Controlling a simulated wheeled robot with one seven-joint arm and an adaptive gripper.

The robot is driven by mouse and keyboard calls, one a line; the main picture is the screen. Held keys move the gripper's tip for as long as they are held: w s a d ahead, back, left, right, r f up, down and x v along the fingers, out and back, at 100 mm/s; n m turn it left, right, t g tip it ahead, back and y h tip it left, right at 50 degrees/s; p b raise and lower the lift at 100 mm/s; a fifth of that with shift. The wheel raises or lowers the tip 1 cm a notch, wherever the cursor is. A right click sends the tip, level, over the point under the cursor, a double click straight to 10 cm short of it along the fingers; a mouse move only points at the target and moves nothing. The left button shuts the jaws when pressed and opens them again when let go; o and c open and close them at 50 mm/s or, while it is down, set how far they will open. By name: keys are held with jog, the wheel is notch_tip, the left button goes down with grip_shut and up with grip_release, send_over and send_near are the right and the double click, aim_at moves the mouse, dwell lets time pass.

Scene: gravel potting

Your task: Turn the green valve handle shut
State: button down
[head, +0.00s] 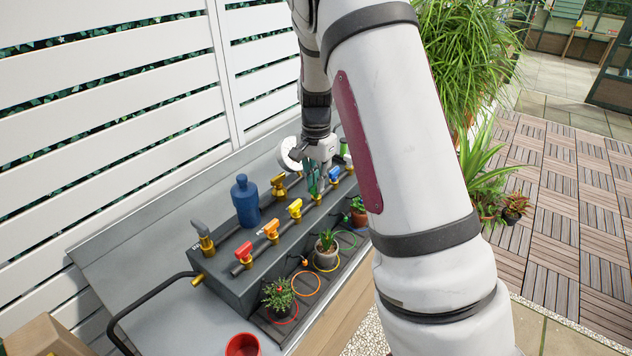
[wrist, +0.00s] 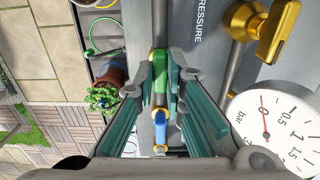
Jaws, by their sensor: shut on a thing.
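The green valve handle (wrist: 160,82) shows in the wrist view between my gripper's fingertips (wrist: 161,78). It lies roughly in line with the grey pipe it sits on. My gripper is shut on it, with teal finger pads on both sides. In the head view my gripper (head: 314,180) reaches down to the valve row between the yellow handle (head: 295,207) and the blue handle (head: 334,173). There the green handle is mostly hidden by the fingers. The blue handle also shows just below the green one in the wrist view (wrist: 160,132).
A white pressure gauge (wrist: 275,122) and a brass valve (wrist: 262,30) stand close to the fingers. Red (head: 244,251) and orange (head: 270,229) handles are on the same pipe. A blue bottle (head: 245,202) stands behind. Potted plants (head: 326,248) line the front.

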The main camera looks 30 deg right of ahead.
dwell(0.3)
jog(key=c, duration=1.7)
grip_release()
jog(key=shift+o, duration=0.2)
jog(key=shift+r, duration=0.1)
notch_tip(320, 180, up, 12)
